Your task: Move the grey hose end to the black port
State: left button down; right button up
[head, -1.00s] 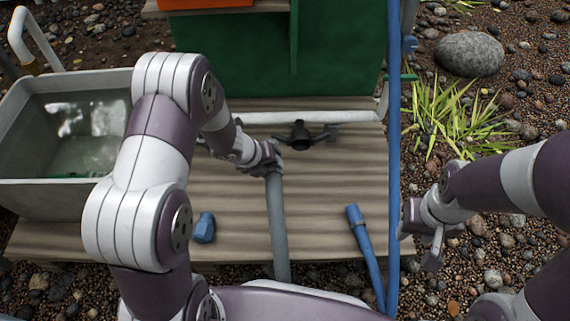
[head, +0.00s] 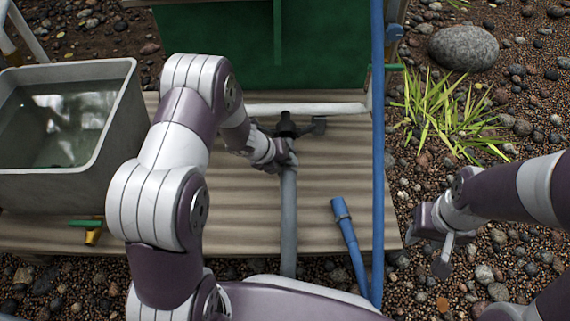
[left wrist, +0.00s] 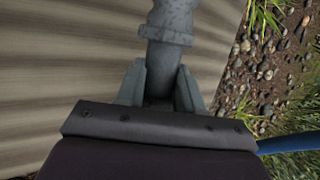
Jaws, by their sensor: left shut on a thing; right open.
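My left gripper (head: 285,162) is shut on the grey hose (head: 289,215) near its upper end, above the wooden deck. The hose runs down from the gripper toward my body. The black port (head: 287,124), with a dark arm on each side, lies just beyond the gripper. The gripper hides the hose tip, so I cannot tell whether it touches the port. In the left wrist view the fingers (left wrist: 162,88) clasp the grey hose (left wrist: 170,28), with a collar past them. My right gripper (head: 440,250) is open and empty over the gravel at right.
A grey water tub (head: 120,125) stands at left, with a green-handled orange valve (head: 92,234) below it. A white pipe (head: 335,109) and a green box (head: 230,55) lie behind the port. A blue hose end (head: 341,212) and an upright blue pipe (head: 378,150) are at right.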

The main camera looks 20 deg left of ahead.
pick_arm(q)
jog(key=shift+w, duration=0.2)
jog(key=shift+a, duration=0.1)
jog(key=shift+w+p, duration=0.35)
jog(key=shift+p, duration=0.1)
jog(key=shift+w+a+r, duration=0.1)
dwell(0.4)
jog(key=shift+w, duration=0.1)
jog(key=shift+w+p, duration=0.2)
jog(key=shift+p, duration=0.25)
jog(key=shift+a, duration=0.1)
jog(key=shift+w+p, duration=0.35)
jog(key=shift+p, duration=0.05)
jog(key=shift+w+a, duration=0.1)
jog(key=shift+w, duration=0.05)
